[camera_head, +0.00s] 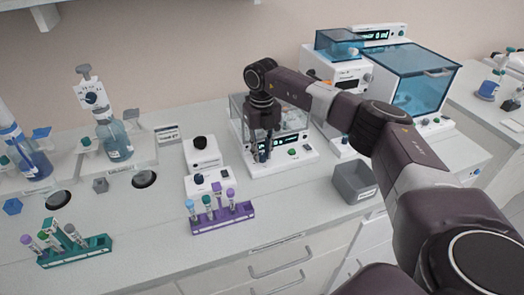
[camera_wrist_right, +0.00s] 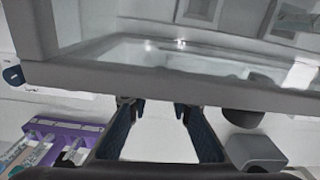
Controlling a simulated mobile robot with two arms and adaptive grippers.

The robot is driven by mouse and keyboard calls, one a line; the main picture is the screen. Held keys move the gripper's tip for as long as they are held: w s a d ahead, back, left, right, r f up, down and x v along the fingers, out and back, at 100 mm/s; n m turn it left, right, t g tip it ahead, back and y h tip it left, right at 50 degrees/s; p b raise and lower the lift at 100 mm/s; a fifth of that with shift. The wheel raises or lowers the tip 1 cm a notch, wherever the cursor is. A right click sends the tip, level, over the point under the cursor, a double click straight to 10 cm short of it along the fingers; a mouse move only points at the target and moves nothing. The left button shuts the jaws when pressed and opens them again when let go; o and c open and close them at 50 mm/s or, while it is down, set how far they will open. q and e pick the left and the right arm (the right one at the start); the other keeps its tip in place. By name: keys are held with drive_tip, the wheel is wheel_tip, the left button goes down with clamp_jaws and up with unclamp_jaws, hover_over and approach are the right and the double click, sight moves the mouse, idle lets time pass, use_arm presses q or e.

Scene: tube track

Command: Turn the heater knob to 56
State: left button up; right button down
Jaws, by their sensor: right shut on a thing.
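The heater seems to be the white device with a clear glass hood (camera_head: 239,107) in the middle of the bench in the head view. Its front panel carries a lit display and a green knob (camera_head: 292,152). My right gripper (camera_head: 263,154) points down at this front panel, left of the green knob. In the right wrist view its two dark blue fingers (camera_wrist_right: 159,106) reach to the panel below the hood's edge (camera_wrist_right: 170,84). The display's number is too small to read. My left gripper is out of view.
A purple tube rack (camera_head: 222,219) stands at front left of the heater, and a grey open bin (camera_head: 354,182) at its right. A small white device (camera_head: 203,157) stands close on the left. A blue-lidded machine (camera_head: 415,83) is behind right. A green tube rack (camera_head: 76,252) is far left.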

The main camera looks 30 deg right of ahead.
drive_tip(key=m, duration=0.2)
drive_tip(key=m+p, duration=0.1)
drive_tip(key=m, duration=0.1)
drive_tip(key=shift+w+r+m, duration=0.15)
drive_tip(key=shift+r+m, duration=0.05)
drive_tip(key=shift+m, duration=0.1)
drive_tip(key=m+p, duration=0.1)
drive_tip(key=m, duration=0.4)
drive_tip(key=shift+m, duration=0.3)
drive_tip(key=c, duration=2.1)
unclamp_jaws()
drive_tip(key=o, duration=0.4)
drive_tip(key=shift+f, duration=0.1)
drive_tip(key=shift+c, duration=0.2)
